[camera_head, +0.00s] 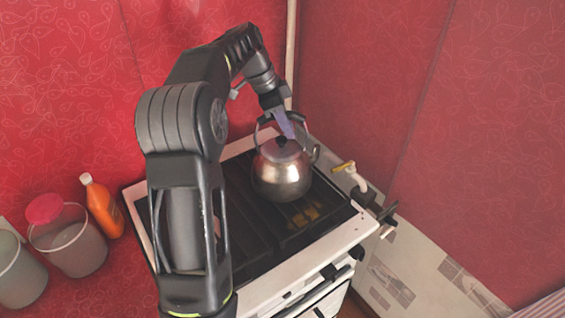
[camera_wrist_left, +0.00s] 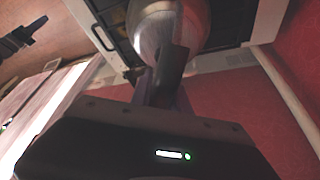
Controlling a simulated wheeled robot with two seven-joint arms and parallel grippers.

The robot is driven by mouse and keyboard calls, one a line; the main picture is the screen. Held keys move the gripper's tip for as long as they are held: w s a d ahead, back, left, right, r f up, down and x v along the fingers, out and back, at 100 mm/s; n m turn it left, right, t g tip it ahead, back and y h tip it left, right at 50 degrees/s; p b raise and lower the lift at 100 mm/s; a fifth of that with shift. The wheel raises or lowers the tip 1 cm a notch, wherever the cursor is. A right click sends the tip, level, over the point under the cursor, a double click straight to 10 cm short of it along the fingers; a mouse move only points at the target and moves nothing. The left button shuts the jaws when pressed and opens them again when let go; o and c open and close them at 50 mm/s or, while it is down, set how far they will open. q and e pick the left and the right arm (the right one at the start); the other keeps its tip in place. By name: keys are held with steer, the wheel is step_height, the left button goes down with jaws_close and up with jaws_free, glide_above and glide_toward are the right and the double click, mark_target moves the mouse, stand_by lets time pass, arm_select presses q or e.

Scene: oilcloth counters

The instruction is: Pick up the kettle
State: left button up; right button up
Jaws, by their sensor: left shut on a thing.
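A shiny metal kettle (camera_head: 281,173) with a dark lid knob and a raised dark handle is upright at the stove's back right part in the head view. My left gripper (camera_head: 285,128) comes down from above and is shut on the kettle's handle. In the left wrist view the gripper fingers (camera_wrist_left: 168,75) overlap the kettle's rounded body (camera_wrist_left: 150,28). Whether the kettle touches the stove top or hangs just above it, I cannot tell.
The stove (camera_head: 335,238) has a dark top with a white rim. An orange bottle (camera_head: 102,207) and a bin with a red lid (camera_head: 70,243) stand at the left. A tap-like fitting (camera_head: 352,176) is right of the kettle. Red walls close off the back and right.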

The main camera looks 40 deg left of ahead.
arm_select(q)
jaws_close()
stand_by(0.5)
steer(key=shift+r, duration=0.1)
